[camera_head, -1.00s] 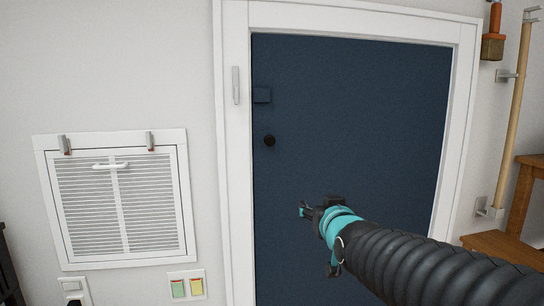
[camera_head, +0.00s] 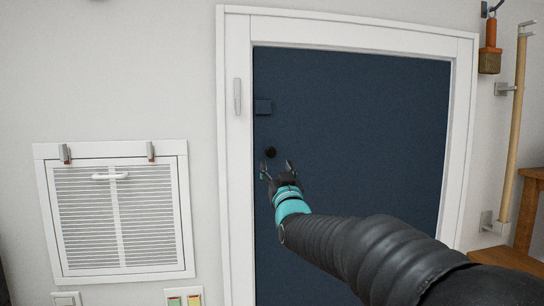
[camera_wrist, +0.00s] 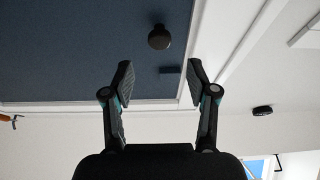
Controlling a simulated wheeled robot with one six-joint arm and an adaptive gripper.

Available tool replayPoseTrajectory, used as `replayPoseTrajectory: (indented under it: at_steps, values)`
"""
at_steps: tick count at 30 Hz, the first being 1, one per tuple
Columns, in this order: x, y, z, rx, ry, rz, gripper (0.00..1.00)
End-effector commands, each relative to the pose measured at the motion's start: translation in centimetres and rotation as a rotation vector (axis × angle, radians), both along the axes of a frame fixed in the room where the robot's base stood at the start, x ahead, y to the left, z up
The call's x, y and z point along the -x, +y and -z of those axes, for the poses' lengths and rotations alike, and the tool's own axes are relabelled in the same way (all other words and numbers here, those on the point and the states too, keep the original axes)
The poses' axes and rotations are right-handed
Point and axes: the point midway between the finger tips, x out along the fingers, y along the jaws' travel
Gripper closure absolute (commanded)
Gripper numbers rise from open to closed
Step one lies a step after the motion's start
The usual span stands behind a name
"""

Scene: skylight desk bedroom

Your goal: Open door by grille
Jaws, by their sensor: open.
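The dark blue door (camera_head: 355,150) stands in a white frame (camera_head: 236,190), to the right of a white louvred grille (camera_head: 90,215) on the wall. A round black knob (camera_head: 270,152) sits near the door's left edge, below a small dark square plate (camera_head: 263,106). The door looks closed. My gripper (camera_head: 276,165) is open and empty, just below the knob in the head view. In the wrist view, my gripper's (camera_wrist: 160,68) spread fingers have the knob (camera_wrist: 159,37) centred beyond their tips, apart from it. The plate (camera_wrist: 170,70) shows between the fingers.
A slim light handle-like piece (camera_head: 237,97) is on the left frame post. The grille has two clips on top and a small white handle (camera_head: 110,176). A wooden pole (camera_head: 514,130) and wooden furniture (camera_head: 526,220) are at the right. Switches (camera_head: 184,297) are low on the wall.

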Motion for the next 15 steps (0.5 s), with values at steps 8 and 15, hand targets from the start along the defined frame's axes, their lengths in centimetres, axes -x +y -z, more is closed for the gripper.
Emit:
replayPoseTrajectory:
  at_steps: [8,15]
  values:
    - [-4.2,1.2,-1.9,0.000,0.000,0.000,0.42]
    - [-6.1,1.7,-2.6,0.001,0.002,0.000,0.42]
